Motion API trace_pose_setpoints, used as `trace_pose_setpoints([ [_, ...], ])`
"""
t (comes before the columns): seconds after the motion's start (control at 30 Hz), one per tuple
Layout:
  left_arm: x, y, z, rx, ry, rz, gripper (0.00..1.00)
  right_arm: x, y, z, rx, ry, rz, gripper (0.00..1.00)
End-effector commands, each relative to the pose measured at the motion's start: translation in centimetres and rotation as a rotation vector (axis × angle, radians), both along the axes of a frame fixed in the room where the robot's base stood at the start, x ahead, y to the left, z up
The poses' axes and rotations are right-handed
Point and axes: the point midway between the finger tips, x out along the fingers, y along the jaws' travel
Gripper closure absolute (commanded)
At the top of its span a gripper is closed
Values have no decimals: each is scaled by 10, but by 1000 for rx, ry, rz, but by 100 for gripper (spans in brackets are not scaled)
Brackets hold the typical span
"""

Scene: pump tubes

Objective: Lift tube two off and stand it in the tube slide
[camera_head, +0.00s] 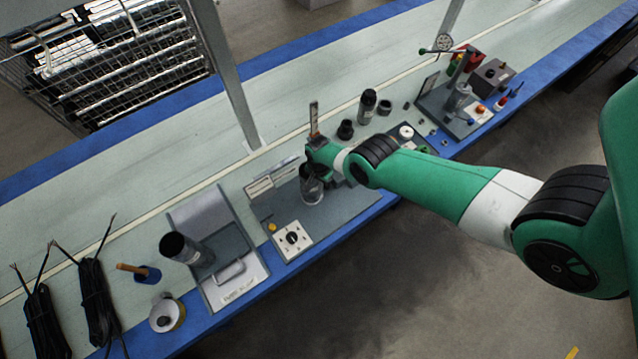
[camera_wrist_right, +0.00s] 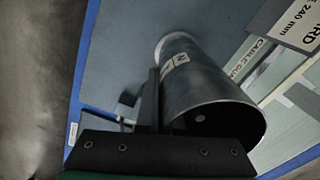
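The tube at my right gripper (camera_head: 322,170) is a dark grey cylinder (camera_head: 312,192), standing on a grey station plate (camera_head: 345,205) in the head view. In the right wrist view the tube (camera_wrist_right: 205,90) has a white label that seems to read 2, and its open end faces the camera. A dark finger of the right gripper (camera_wrist_right: 151,100) lies along the tube's left side. A second finger is not distinguishable, so I cannot tell whether it grips. A grey tray with a handle (camera_head: 237,268), possibly the tube slide, holds another dark tube (camera_head: 182,249). My left gripper is out of view.
A dial box (camera_head: 292,241) sits on the station plate's front left. Behind the arm stand a black tube (camera_head: 367,105) and a small black cup (camera_head: 345,130). Cable bundles (camera_head: 97,300), a blue holder (camera_head: 148,274) and a tape roll (camera_head: 167,314) lie at left.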

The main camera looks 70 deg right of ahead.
Motion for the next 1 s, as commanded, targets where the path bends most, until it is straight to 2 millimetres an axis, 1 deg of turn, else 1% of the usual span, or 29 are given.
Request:
trace_pose_setpoints([
  [0.27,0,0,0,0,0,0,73,0,0,0,0,0,0,100],
  [0.77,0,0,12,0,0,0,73,1,0,12,0,-1,0,100],
  [1.0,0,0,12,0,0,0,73,1,0,13,0,-2,0,100],
])
